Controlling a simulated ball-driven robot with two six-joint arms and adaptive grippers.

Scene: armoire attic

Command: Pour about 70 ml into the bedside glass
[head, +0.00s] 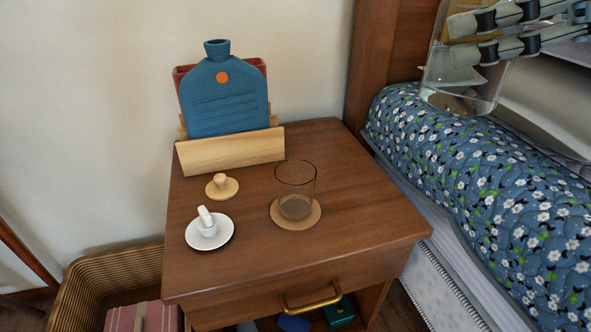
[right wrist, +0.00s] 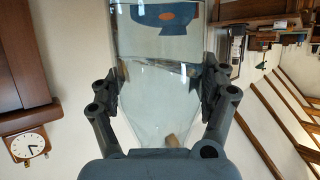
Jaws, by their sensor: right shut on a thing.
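My right gripper (head: 456,40) is shut on a clear glass carafe (head: 460,82), at the upper right of the head view. The carafe is above the bed and apart from the glass; some clear liquid shows low in it. It also fills the middle of the right wrist view (right wrist: 160,100), between both fingers. The bedside glass (head: 296,183) stands upright on a round wooden coaster (head: 283,219) on the nightstand (head: 360,215). I cannot tell whether the glass holds any liquid. My left gripper is not in view.
A blue hot-water bottle (head: 222,95) stands in a wooden holder (head: 230,151) behind the glass. A wooden knobbed lid (head: 222,187) and a white saucer (head: 224,231) with a small white piece lie left of it. The flowered bed (head: 480,190) borders the nightstand's right side.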

